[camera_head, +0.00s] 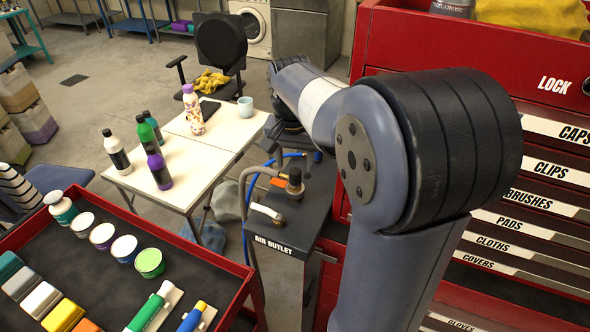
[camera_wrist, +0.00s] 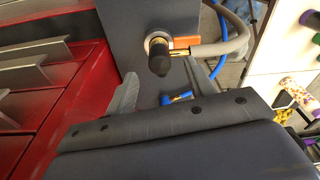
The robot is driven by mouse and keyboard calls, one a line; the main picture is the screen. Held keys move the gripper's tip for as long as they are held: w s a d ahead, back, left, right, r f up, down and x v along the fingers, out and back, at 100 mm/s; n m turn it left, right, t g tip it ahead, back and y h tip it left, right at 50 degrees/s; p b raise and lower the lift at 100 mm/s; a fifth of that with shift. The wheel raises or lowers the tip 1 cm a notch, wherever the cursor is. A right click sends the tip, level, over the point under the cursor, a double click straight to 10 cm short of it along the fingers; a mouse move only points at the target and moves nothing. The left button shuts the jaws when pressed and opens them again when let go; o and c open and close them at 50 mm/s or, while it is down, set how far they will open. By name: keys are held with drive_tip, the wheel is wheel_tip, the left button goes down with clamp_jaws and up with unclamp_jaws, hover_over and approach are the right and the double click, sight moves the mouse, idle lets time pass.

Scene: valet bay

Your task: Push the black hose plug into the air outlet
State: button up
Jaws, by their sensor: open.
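The black hose plug (camera_head: 295,176) stands upright above a brass and orange fitting on the dark air outlet stand (camera_head: 283,240). In the wrist view the plug (camera_wrist: 158,62) shows its black rounded end, with an orange lever beside it and a grey hose curving away to the right. I cannot tell how deep the plug sits in the outlet. My gripper (camera_wrist: 160,78) is open, with its two fingers apart and the plug lying beyond and between them in the picture; nothing is held.
A red drawer cabinet (camera_head: 340,185) stands close on the right. A white-handled fitting (camera_head: 266,212) is on the stand in front of the plug. A blue hose (camera_head: 252,177) and the grey hose (camera_head: 243,187) run on the left. A white table (camera_head: 182,157) with bottles stands behind.

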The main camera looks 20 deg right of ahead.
sight(295, 170)
wheel_tip(295, 170, up, 7)
drive_tip(key=shift+s+a+f, duration=0.2)
drive_tip(key=shift+s+a, duration=0.05)
drive_tip(key=shift+s, duration=0.1)
drive_tip(key=shift+f, duration=0.1)
drive_tip(key=f, duration=0.7)
drive_tip(key=w+f, duration=0.1)
drive_tip(key=f, duration=0.2)
drive_tip(key=shift+d+f, duration=0.3)
drive_tip(key=shift+d, duration=0.1)
drive_tip(key=shift+r+p, duration=0.15)
drive_tip(key=shift+p, duration=0.15)
